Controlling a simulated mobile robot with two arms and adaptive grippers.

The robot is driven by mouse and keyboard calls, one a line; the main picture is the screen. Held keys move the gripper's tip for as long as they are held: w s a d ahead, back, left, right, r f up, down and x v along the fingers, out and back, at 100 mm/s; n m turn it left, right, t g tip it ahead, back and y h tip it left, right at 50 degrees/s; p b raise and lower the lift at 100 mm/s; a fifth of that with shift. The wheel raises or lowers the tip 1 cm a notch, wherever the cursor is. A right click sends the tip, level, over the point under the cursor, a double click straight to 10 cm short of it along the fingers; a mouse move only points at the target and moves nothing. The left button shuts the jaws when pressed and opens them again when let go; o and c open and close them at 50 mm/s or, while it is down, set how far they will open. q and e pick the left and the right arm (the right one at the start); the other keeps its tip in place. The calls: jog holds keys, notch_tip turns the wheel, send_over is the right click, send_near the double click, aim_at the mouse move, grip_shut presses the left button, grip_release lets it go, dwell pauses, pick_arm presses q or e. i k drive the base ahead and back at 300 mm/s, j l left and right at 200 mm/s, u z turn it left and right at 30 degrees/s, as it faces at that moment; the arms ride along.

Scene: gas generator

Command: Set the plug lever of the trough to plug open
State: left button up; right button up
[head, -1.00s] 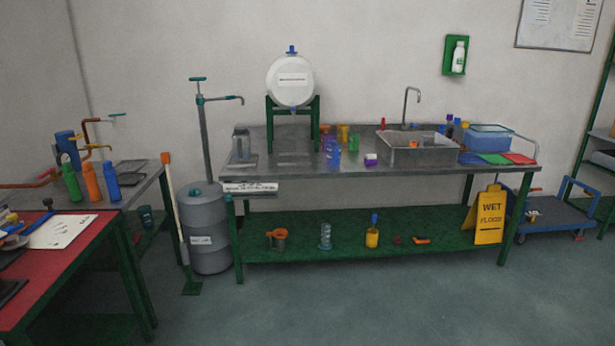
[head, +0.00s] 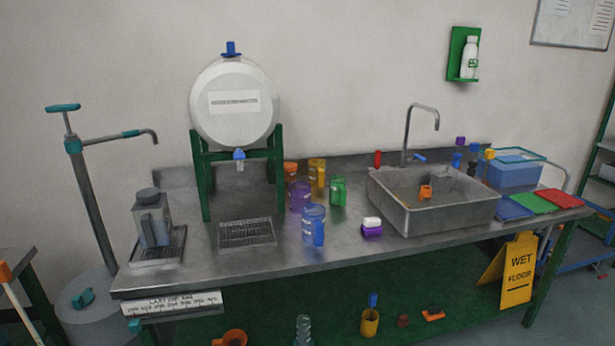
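The trough appears to be the grey metal basin (head: 450,216) set on the right half of the steel bench. A tall curved tap (head: 406,135) with a small blue handle (head: 419,158) stands behind it. A small orange piece (head: 425,192) is inside the basin. A small red upright piece (head: 377,159) stands behind its back left corner. I cannot tell which part is the plug lever or how it is set. Neither of my grippers is in view.
A yellow wet-floor sign (head: 518,270) stands at the bench's right end. A hand pump (head: 92,190) is at the left.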

aim_at(378, 152)
jog(key=i+z, duration=0.35)
jog(key=i, duration=0.4)
jog(key=i+j+z, duration=0.15)
jog(key=i+z, duration=0.2)
jog(key=i, duration=0.4)
jog(key=i+l, duration=0.1)
jog(key=i+l+u, duration=0.1)
jog(key=l, duration=0.25)
